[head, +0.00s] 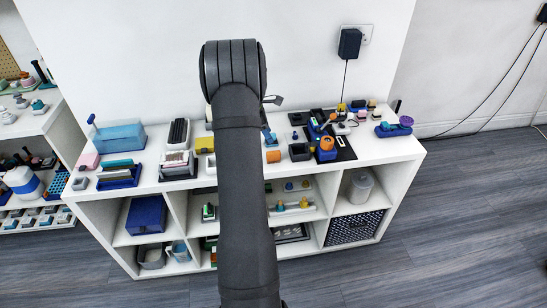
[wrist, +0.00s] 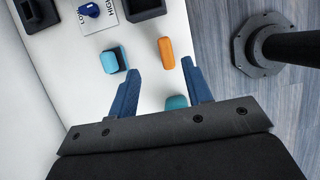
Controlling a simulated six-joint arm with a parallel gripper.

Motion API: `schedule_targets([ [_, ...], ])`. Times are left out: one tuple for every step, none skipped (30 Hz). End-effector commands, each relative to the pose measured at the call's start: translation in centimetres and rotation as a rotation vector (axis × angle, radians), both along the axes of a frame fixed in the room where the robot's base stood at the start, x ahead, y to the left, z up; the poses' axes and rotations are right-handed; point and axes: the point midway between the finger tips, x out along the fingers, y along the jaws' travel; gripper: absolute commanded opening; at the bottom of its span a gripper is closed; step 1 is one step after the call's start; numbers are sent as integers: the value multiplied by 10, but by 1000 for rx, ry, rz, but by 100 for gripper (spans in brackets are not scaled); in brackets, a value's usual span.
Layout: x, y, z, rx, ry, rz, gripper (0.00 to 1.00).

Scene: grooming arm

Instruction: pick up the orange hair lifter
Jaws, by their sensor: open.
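The orange hair lifter appears to be the small rounded orange block (wrist: 166,52) on the white surface in the wrist view. My gripper (wrist: 160,66) has its two blue fingers apart, with nothing held between them. The orange block shows just beyond and between the fingertips; I cannot tell the height gap. In the head view, an orange piece (head: 273,156) shows on the shelf top beside my arm and is probably the same block. My arm hides most of the gripper there.
A teal piece (wrist: 176,102) shows between the fingers, and a teal-blue block (wrist: 112,60) lies left of them. A dark tray (wrist: 145,8) and a printed card (wrist: 100,22) are farther off. The white shelf unit (head: 400,150) has a crowded top; floor lies past its edge.

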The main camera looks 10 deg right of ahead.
Motion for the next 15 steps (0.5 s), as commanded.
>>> schedule_targets([
  [-1,-5,-12,0,3,-2,45],
  [-1,-8,-18,1,2,-2,45],
  [-1,-11,-26,1,3,-2,45],
  [-1,-13,-32,1,2,-2,45],
  [-1,-15,-37,1,2,-2,45],
  [-1,-18,-44,1,2,-2,45],
  [-1,-20,-48,1,2,-2,45],
  [-1,-21,-52,1,1,-3,45],
  [-1,-23,-56,1,0,-2,45],
  [-1,-24,-58,1,1,-3,45],
  [-1,-25,-60,0,0,-2,45],
  [-1,-26,-62,0,0,-2,45],
  [-1,-26,-63,1,-1,-2,45],
  [-1,-26,-64,1,-1,-2,45],
  [-1,-27,-66,1,-1,-2,45],
])
